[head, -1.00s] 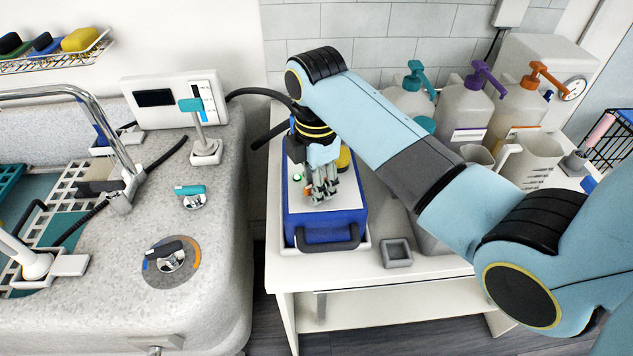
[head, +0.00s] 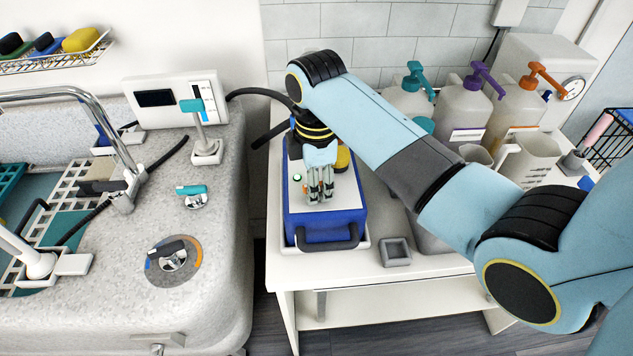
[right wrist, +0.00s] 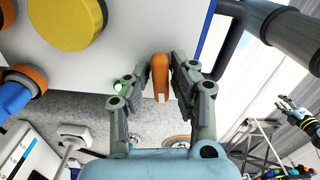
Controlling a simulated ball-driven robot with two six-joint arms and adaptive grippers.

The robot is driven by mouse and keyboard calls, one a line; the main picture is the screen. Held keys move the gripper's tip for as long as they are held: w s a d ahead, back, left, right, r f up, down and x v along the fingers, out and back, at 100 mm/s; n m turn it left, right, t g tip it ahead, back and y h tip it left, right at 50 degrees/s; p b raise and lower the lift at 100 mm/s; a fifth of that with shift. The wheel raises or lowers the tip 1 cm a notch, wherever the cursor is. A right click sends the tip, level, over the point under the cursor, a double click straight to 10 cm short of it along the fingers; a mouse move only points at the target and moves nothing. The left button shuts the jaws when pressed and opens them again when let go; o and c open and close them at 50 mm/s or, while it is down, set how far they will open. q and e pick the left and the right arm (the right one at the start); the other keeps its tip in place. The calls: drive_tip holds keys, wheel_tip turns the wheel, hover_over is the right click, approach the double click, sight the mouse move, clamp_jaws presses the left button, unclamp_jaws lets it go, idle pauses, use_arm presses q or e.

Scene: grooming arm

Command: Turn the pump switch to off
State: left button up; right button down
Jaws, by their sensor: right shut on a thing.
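The pump is a blue box (head: 300,228) with a pale top panel, standing on the white cart. Its switch is an orange lever (right wrist: 160,70) with a pale mark at one end, seen in the right wrist view. My right gripper (head: 320,196) points down at the panel, and its fingers (right wrist: 160,84) are shut on the lever from both sides. In the head view the fingers hide the switch. A small green light (head: 297,178) glows beside it. A distant gripper (right wrist: 298,112), apparently my left one, shows at the right edge of the right wrist view; its jaws are too small to judge.
A yellow knob (right wrist: 66,22) and an orange fitting with a blue hose (right wrist: 24,82) are close to the gripper. A black handle (head: 328,238) fronts the pump. A small grey square tray (head: 396,252) and pump bottles (head: 464,106) stand right. The speckled tub (head: 220,250) is left.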

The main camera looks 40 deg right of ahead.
drive_tip(key=shift+s+f+m, duration=0.1)
drive_tip(key=shift+m, duration=2.5)
drive_tip(key=shift+m, duration=1)
drive_tip(key=c, duration=1.2)
unclamp_jaws()
